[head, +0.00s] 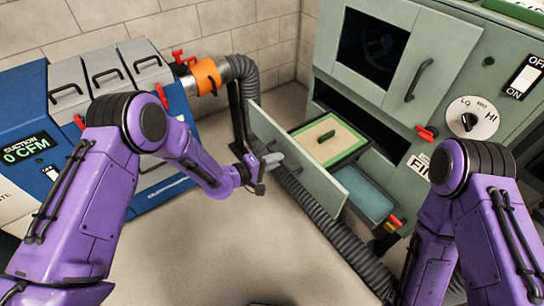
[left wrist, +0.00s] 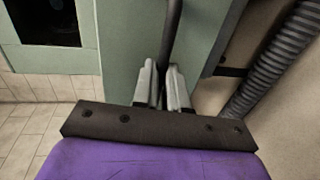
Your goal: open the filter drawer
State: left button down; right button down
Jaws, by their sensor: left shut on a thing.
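The filter drawer (head: 298,163) sticks well out of the green cabinet, its pale front panel standing clear of the cabinet face. My left gripper (head: 271,160) is at the outer face of the front panel. In the left wrist view its grey fingers (left wrist: 163,85) are shut on the dark bar handle (left wrist: 173,35), which runs up between them. The handle is largely hidden by the gripper in the head view. My right gripper is out of view.
The green cabinet (head: 397,110) has a window door, a dial (head: 468,121) and an on/off switch (head: 526,78). A ribbed hose (head: 318,212) runs along the floor below the drawer. A blue suction unit (head: 27,95) stands left. The floor (head: 230,245) in front is clear.

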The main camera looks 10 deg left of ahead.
pick_arm(q)
jog(key=c, duration=1.2)
grip_release()
jog(key=shift+o, duration=0.2)
jog(key=v, duration=1)
jog(key=shift+s+a, duration=0.2)
